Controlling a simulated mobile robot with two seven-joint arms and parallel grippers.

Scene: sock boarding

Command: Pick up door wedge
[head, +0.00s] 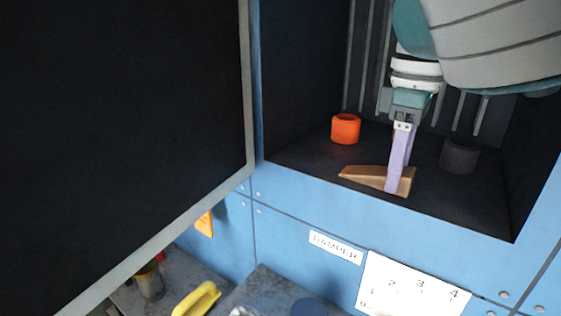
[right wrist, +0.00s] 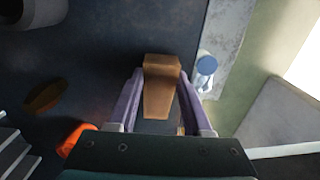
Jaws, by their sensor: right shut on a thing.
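The door wedge (head: 365,177) is a brown, wood-coloured wedge on the dark floor of the blue cabinet's compartment, near its front edge. My right gripper (head: 401,188) reaches down into the compartment with its pale purple fingers at the thick end of the wedge. In the right wrist view the wedge (right wrist: 161,90) lies between the two fingers (right wrist: 161,84), and the gripper is shut on it. I cannot tell whether the wedge is clear of the floor. My left gripper is not in view.
An orange cup-like ring (head: 345,129) stands behind the wedge, and a dark cylinder (head: 459,156) stands to the right. The open cabinet door (head: 249,90) fills the left. Below are a grey bench (head: 266,284), a yellow handle-like object (head: 197,299) and a "DAMPER" label (head: 335,247).

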